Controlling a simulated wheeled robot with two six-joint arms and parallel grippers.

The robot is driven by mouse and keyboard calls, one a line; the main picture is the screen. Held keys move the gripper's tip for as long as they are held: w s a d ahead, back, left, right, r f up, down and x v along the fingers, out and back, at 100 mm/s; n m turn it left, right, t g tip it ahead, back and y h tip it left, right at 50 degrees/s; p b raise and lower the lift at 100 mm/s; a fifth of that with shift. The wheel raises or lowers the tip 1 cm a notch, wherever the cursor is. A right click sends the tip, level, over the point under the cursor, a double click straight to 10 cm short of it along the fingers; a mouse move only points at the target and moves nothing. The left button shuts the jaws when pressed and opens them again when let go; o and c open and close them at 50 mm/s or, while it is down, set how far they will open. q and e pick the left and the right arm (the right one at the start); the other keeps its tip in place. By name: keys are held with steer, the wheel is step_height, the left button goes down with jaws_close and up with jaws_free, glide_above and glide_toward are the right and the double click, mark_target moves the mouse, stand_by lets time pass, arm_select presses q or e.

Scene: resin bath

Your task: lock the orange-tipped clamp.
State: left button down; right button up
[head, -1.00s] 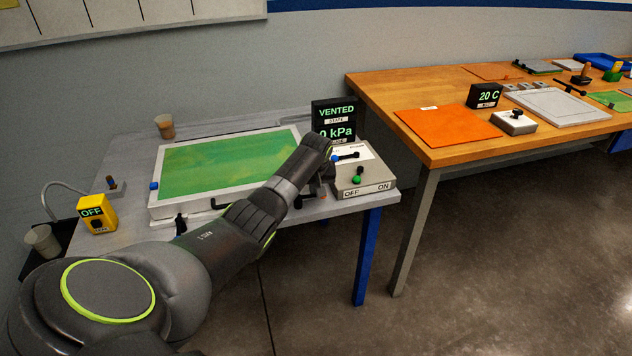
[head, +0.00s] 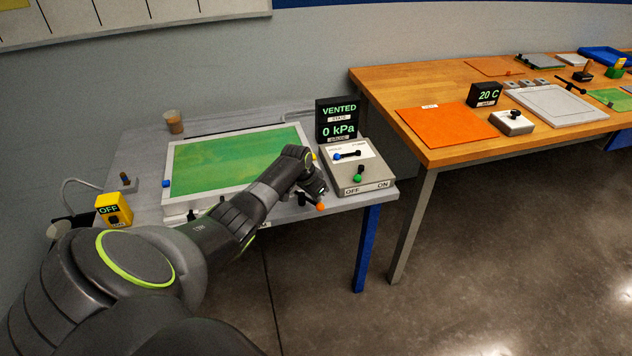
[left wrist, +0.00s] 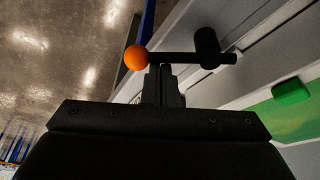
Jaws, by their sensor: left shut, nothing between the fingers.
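The orange-tipped clamp has an orange ball (head: 320,206) at the front edge of the grey table, near the right front corner of the bath. In the left wrist view its orange ball (left wrist: 136,58) ends a dark bar that runs right to a black upright pivot (left wrist: 207,46). My left gripper (head: 317,187) is shut and empty, just above and behind the ball in the head view. In the wrist view its fingertips (left wrist: 160,72) are beside the bar, close to the ball; I cannot tell whether they touch. My right gripper is not in view.
The white-framed bath (head: 168,200) has a green surface. A switch box (head: 372,172) stands right of the clamp, with a display (head: 337,120) reading VENTED, 0 kPa behind it. A yellow OFF box (head: 114,210) is at left. A wooden table (head: 440,150) is at right.

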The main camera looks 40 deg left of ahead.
arm_select(q)
steer(key=s+m, duration=0.1)
steer(key=m+h, duration=0.1)
steer(key=m, duration=0.1)
steer(key=shift+s+a, duration=0.1)
steer(key=shift+s, duration=0.25)
steer(key=shift+s+a+p, duration=0.15)
steer(key=shift+s+p, duration=0.2)
steer(key=shift+s, duration=0.05)
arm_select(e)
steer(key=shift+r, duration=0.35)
arm_select(q)
steer(key=shift+s, duration=0.15)
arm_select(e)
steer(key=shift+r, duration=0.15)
